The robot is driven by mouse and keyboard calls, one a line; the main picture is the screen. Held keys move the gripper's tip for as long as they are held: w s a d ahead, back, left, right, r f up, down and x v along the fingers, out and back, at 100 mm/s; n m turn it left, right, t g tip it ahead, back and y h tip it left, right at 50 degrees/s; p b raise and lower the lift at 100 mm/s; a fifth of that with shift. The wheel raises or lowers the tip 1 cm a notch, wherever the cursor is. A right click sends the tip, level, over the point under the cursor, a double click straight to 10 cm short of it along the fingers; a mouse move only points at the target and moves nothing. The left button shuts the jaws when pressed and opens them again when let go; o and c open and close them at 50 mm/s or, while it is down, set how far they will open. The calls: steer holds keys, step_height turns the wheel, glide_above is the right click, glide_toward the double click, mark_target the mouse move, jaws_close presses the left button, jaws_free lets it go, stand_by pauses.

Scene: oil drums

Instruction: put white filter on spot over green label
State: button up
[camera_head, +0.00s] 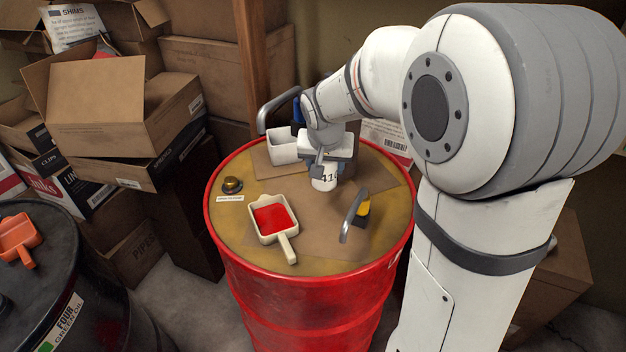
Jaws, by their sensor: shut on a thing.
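The white filter (324,184), a small cylinder with dark digits on its side, is upright over the red drum's top at its middle right. My gripper (325,168) is above it, pointing down and shut on it. Whether the filter touches the drum top I cannot tell. The green label (62,327), white with a green patch and the words "FOUR GREEN OIL", is on the side of the black drum (95,300) at the lower left. The drum top above the label is partly cut off by the frame's left edge.
The red drum (310,288) carries a cream scoop (287,248) with red inside, a brass cap (232,185), a white bin (284,150) and a yellow-black thing with a metal handle (355,213). An orange scoop (18,238) lies on the black drum. Cardboard boxes (115,110) stand behind.

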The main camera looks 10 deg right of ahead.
mark_target(326, 183)
step_height(326, 183, down, 6)
steer(key=shift+w+d+f, duration=0.1)
steer(key=shift+w+d, duration=0.05)
step_height(326, 183, down, 4)
steer(key=shift+r, duration=0.15)
steer(key=shift+s, duration=0.2)
steer(key=o, duration=1.1)
steer(key=shift+o, duration=0.2)
